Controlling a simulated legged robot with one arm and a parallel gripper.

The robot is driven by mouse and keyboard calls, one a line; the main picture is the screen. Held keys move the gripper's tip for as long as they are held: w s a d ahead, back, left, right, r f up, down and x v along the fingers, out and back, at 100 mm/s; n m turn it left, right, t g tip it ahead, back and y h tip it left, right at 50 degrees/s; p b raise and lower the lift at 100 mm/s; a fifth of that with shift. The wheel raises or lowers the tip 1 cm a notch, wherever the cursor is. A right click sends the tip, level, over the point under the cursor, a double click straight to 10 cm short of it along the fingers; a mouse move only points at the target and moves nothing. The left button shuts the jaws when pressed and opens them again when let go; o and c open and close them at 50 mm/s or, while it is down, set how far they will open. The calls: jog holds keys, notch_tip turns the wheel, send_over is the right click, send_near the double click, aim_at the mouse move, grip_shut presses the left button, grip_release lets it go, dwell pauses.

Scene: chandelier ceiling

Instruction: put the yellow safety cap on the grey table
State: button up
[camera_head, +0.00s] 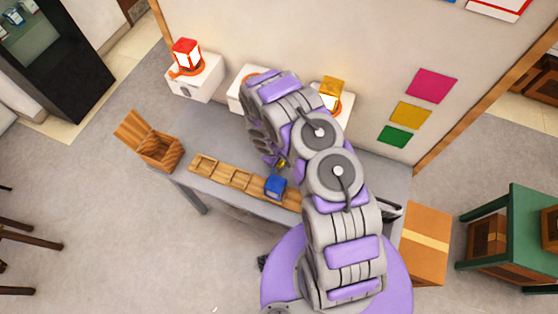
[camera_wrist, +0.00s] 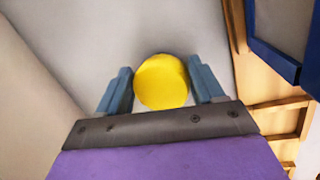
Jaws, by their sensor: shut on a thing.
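The yellow safety cap (camera_wrist: 161,82) is round and sits between the two blue-grey fingers of my gripper (camera_wrist: 160,88) in the wrist view. My gripper is shut on it. In the head view a small bit of yellow (camera_head: 283,163) shows at my gripper (camera_head: 281,166), mostly hidden by my arm. It is over the grey table (camera_head: 196,134), just behind the blue block on the wooden tray. The grey table top also fills the background behind the cap in the wrist view (camera_wrist: 150,25). I cannot tell whether the cap touches the table.
A wooden tray (camera_head: 222,173) with square recesses lies along the table's front, with a blue block (camera_head: 275,186) on it. An open wooden box (camera_head: 160,150) is at the left. White boxes with a red lamp (camera_head: 187,54) and a yellow lamp (camera_head: 334,88) stand by the wall.

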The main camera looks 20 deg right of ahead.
jog(key=shift+a+f, duration=0.1)
jog(key=shift+a, duration=0.05)
jog(key=o, duration=1.3)
jog(key=shift+d, duration=0.3)
jog(key=shift+o, duration=0.2)
jog(key=shift+a, duration=0.1)
jog(key=shift+a+r, duration=0.15)
jog(key=shift+r, duration=0.25)
jog(key=v, duration=1.1)
jog(key=shift+r, duration=0.1)
